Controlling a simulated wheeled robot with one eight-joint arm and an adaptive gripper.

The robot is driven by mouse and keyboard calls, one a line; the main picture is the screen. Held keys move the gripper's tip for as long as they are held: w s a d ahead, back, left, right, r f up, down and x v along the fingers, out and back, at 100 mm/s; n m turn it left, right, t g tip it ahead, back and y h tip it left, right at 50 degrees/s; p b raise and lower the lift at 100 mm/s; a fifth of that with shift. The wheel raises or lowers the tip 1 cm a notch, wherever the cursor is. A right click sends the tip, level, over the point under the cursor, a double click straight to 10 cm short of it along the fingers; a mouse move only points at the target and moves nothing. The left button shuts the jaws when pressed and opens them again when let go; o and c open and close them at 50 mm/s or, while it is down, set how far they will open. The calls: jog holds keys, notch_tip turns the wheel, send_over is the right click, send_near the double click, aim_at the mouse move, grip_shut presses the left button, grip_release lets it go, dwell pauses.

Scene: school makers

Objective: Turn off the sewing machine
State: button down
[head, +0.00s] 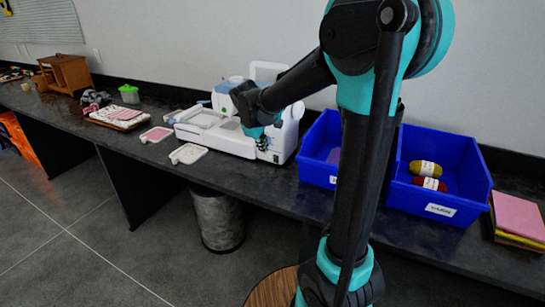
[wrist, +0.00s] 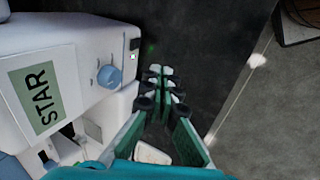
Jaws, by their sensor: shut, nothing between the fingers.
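The white sewing machine (head: 220,141) stands on the dark counter in the head view, with my arm crossing in front of its right part. My gripper (head: 262,140) is low at the machine's front right, partly hidden by my arm. In the wrist view, my gripper (wrist: 160,75) is shut and empty, beside the machine (wrist: 60,45) and over the dark counter. The machine has a green STAR label (wrist: 42,95), a blue knob (wrist: 110,76) and a small dark switch panel with a green light (wrist: 134,50). The fingertips are just right of this panel; contact cannot be told.
Two blue bins (head: 442,205) stand right of the machine; one holds yarn. Pink and yellow sheets (head: 517,215) lie at the far right. A grey waste bin (head: 217,220) stands below the counter.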

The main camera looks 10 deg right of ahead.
aim_at(276, 160)
jog(key=shift+s+f, duration=0.1)
jog(key=shift+f, duration=0.05)
jog(key=x, duration=1)
jog(key=shift+w+d, duration=0.75)
jog(key=shift+w, duration=0.2)
jog(key=shift+w+d+r, duration=0.3)
jog(key=shift+w+d, duration=0.1)
jog(key=shift+w, duration=0.25)
jog(key=shift+w+d+r, duration=0.1)
jog(key=shift+w+d, duration=0.2)
jog(key=shift+w, duration=0.1)
jog(key=shift+r, duration=0.15)
